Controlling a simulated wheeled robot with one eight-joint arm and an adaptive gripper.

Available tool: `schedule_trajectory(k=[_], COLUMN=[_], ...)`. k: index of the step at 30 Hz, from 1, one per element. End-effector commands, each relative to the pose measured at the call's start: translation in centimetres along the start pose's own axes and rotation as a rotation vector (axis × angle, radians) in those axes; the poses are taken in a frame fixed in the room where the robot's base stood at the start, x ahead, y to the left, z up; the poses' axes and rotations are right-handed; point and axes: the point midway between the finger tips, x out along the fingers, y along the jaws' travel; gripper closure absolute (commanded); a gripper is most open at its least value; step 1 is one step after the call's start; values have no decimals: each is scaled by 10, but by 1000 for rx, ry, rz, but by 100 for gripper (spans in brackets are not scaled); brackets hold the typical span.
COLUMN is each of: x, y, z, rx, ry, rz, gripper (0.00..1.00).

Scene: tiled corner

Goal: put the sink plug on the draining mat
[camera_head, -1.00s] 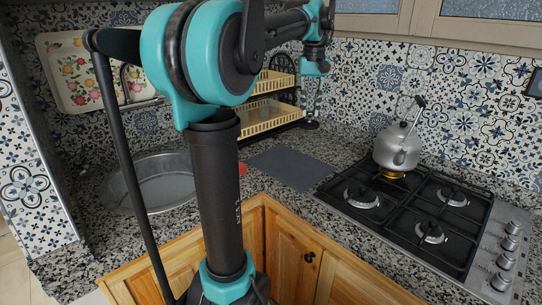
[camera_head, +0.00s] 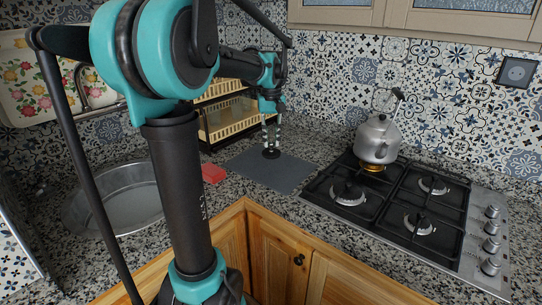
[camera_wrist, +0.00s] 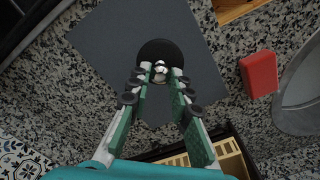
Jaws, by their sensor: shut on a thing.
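The sink plug is a black disc with a small metal knob (camera_wrist: 153,47). My gripper (camera_wrist: 160,75) is shut on the knob, with the disc hanging below the fingertips. The draining mat is a flat dark grey square (camera_wrist: 100,40) on the counter, and in the wrist view the plug lies over its middle. In the head view my gripper (camera_head: 271,133) points down, with the plug (camera_head: 271,153) against the rear part of the mat (camera_head: 270,179). The plug seems to be a little above the mat; the gap is hard to judge.
A dish rack (camera_head: 228,121) stands behind the mat. A red block (camera_head: 213,173) and the round sink basin (camera_head: 118,198) are to the left. The gas hob (camera_head: 400,215) with a kettle (camera_head: 377,140) is to the right.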

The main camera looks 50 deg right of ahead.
Motion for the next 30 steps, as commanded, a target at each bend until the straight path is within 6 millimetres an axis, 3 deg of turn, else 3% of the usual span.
schedule_trajectory(k=[3, 11, 18, 29, 30], x=[18, 36, 65, 68, 68], y=[0, 0, 0, 0, 0], z=[0, 0, 0, 0, 0], rx=[0, 0, 0, 0, 0], ry=[0, 0, 0, 0, 0], rz=[0, 0, 0, 0, 0], gripper=[100, 100, 100, 100, 75])
